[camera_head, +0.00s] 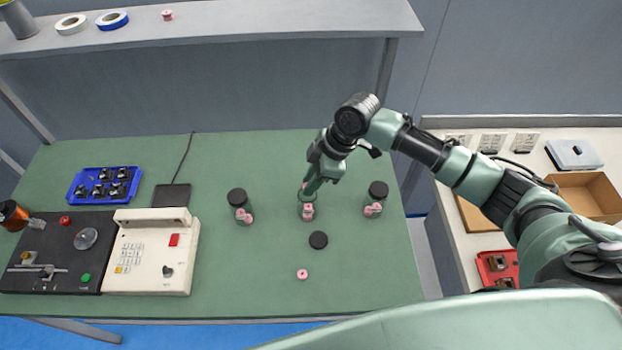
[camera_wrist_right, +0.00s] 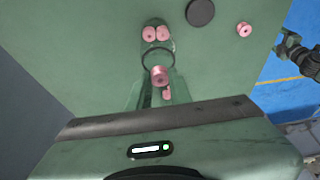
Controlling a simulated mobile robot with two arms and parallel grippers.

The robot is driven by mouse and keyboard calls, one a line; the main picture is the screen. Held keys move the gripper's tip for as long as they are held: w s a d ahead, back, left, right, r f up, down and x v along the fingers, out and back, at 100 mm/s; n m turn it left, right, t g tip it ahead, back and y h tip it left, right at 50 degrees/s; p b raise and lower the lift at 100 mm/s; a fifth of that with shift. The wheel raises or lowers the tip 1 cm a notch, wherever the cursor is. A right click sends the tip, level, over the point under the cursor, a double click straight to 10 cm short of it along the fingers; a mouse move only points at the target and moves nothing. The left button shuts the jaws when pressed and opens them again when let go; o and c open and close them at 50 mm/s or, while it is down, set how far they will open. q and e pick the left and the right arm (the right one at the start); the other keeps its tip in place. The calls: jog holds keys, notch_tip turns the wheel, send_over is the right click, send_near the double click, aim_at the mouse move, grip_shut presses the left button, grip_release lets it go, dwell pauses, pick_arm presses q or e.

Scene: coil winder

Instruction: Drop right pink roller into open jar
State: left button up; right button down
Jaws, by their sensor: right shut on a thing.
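The open jar (camera_head: 308,214) is a clear jar without a lid, standing mid-table with pink rollers inside. My right gripper (camera_head: 306,193) points down just above its mouth. In the right wrist view, the gripper (camera_wrist_right: 157,80) is shut on a pink roller (camera_wrist_right: 160,75), beside the jar's dark rim (camera_wrist_right: 158,57). Whether the held roller is inside the rim I cannot tell. Another pink roller (camera_head: 302,274) lies loose on the table toward me. A dark piece of what looks like my left gripper (camera_wrist_right: 297,55) shows at the right edge of the wrist view; its jaws are unclear.
A loose black lid (camera_head: 318,240) lies near the open jar. Closed jars with black lids stand to its left (camera_head: 240,207) and right (camera_head: 375,199). The winder (camera_head: 100,254) and a blue tray (camera_head: 104,187) are at the left. The front-right green table is clear.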

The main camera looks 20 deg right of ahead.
jog(key=shift+f, duration=0.5)
jog(key=c, duration=1.2)
grip_release()
jog(key=shift+r, duration=0.1)
jog(key=b+v, duration=0.2)
jog(key=v, duration=0.5)
jog(key=shift+d+r, duration=0.2)
jog(key=shift+r, duration=0.1)
jog(key=shift+s+f, duration=0.1)
jog(key=shift+s, duration=0.05)
